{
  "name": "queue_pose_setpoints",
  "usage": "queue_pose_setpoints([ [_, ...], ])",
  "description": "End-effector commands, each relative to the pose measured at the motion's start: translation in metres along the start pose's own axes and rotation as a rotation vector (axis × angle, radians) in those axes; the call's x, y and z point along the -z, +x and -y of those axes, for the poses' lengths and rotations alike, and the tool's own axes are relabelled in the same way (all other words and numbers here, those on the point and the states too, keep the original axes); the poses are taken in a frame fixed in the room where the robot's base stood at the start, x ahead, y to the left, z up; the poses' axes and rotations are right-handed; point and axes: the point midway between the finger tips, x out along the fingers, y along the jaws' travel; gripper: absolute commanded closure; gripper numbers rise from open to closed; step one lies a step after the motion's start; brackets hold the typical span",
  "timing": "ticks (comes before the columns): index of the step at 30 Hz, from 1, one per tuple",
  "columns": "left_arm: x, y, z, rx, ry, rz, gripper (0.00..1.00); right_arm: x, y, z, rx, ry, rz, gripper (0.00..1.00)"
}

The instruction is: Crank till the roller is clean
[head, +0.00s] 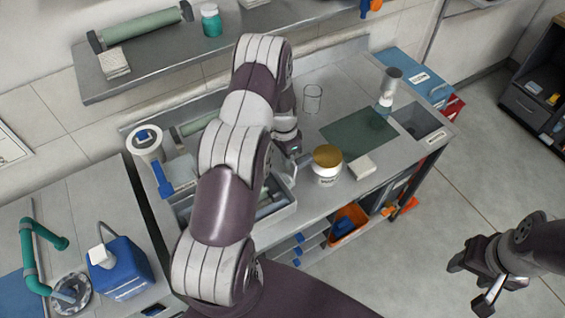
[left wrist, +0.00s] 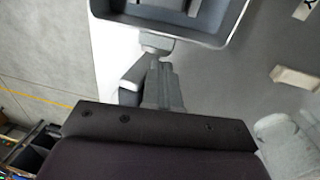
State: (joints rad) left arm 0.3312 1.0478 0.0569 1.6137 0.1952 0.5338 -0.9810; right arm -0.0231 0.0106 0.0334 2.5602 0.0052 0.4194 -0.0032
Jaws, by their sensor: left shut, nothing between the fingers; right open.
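A grey tray unit (head: 283,212) with grey rollers sits on the bench, largely hidden behind my left arm. A green roller (head: 196,126) shows at its back, partly covered by the arm. How clean the rollers are cannot be told. My left gripper (head: 290,167) is at the right side of the unit, its fingers shut and empty. In the left wrist view the fingers (left wrist: 162,84) point at a small grey part (left wrist: 158,44) below the tray's rim; whether they touch it, and whether it is the crank, I cannot tell. My right gripper (head: 469,284) is open and empty above the floor.
A gold-lidded white jar (head: 327,166), a white block (head: 362,167), a clear glass (head: 312,98) and a spray bottle (head: 387,90) stand right of the unit. A green mat (head: 358,135) lies behind. A blue container (head: 120,268) stands on the left counter.

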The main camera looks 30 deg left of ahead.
Motion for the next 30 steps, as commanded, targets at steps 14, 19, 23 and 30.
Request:
queue_pose_setpoints([
  [14,0.001,0.005,-0.034,0.12,0.003,0.0,1.0,-0.001,0.012,0.0,0.0,0.0,0.0,0.47],
  [19,0.001,0.007,-0.041,0.119,0.002,0.001,1.0,-0.002,0.015,0.0,0.0,0.0,0.0,0.47],
  [23,0.0,0.009,-0.045,0.118,0.002,0.002,1.0,-0.002,0.016,0.0,0.0,0.0,0.0,0.47],
  [30,0.001,0.009,-0.047,0.118,0.002,0.001,1.0,-0.002,0.017,0.0,0.0,0.0,0.0,0.47],
])
